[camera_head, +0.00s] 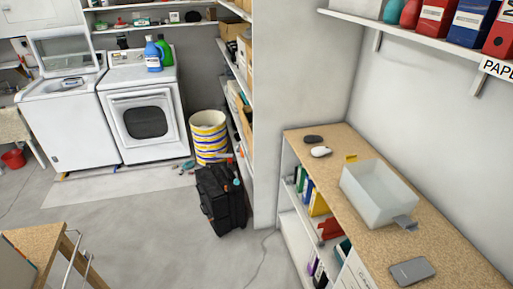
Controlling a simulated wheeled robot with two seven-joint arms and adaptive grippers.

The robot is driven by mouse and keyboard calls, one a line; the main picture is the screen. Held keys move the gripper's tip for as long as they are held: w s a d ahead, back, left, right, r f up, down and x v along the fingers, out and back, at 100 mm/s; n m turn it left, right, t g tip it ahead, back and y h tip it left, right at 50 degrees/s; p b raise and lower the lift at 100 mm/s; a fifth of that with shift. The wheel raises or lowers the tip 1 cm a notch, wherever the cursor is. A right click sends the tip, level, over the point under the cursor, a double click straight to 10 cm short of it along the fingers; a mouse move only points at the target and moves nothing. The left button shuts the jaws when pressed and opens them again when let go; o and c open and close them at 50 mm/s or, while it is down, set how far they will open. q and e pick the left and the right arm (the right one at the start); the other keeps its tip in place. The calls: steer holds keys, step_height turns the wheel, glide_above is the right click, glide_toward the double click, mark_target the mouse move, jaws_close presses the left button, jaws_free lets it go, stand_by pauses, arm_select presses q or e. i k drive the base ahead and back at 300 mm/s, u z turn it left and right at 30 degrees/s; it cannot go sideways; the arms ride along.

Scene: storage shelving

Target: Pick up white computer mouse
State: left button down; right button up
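The white computer mouse (321,151) lies on the wooden top of a low shelf unit (446,238), near its far left end. A dark mouse-shaped object (313,139) lies just behind it. Neither of my grippers shows in the head view, and nothing touches the white mouse.
A translucent bin (378,192) stands on the same top, with a small grey item at its near corner and a yellow item (351,158) behind it. A grey flat device (412,270) lies nearer. A black suitcase (221,198) stands on the floor, left of the unit. Open floor lies in front.

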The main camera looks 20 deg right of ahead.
mark_target(318, 151)
steer(key=u, duration=0.75)
steer(key=i, duration=1.55)
steer(key=z, duration=2)
